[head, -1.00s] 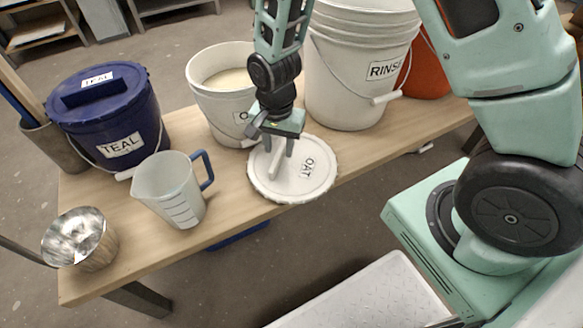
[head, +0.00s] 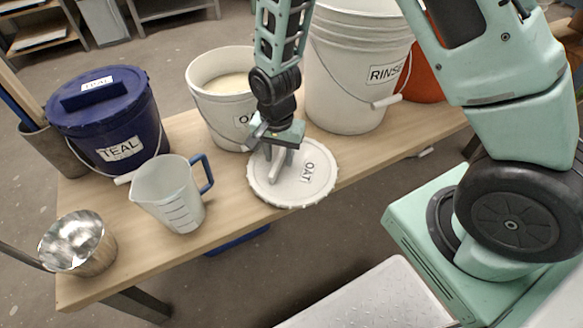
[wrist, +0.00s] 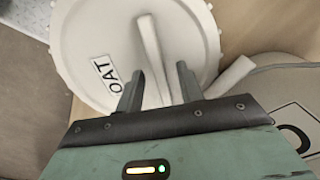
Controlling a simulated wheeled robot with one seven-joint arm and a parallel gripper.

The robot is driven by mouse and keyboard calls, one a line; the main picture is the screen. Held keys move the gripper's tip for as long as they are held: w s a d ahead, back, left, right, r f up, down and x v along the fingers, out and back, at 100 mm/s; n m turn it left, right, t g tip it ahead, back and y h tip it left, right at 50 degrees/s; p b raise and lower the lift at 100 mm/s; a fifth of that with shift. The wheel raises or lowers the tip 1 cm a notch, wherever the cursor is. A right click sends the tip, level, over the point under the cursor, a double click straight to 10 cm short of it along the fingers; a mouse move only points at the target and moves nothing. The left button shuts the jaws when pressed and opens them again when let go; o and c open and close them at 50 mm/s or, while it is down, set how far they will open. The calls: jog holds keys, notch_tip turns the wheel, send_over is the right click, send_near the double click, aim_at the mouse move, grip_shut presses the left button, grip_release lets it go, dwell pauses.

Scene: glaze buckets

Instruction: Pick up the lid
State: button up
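The round white lid (head: 310,190), marked OAT, lies flat on the wooden bench in front of the white oat bucket. A raised bar handle (wrist: 151,50) runs across its middle. My gripper (head: 278,156) points down over the lid, with its fingers apart near the handle. In the wrist view my gripper (wrist: 159,85) has one finger on each side of the bar, with a visible gap on the right side. Whether the left finger touches the bar cannot be told.
The open oat bucket (head: 222,98) stands just behind the lid, the rinse bucket (head: 350,95) behind right. A measuring jug (head: 170,195), teal bucket (head: 108,125) and metal bowl (head: 78,243) are at left. The bench's front edge is close to the lid.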

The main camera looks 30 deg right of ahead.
grip_shut()
jog(key=shift+r, duration=0.1)
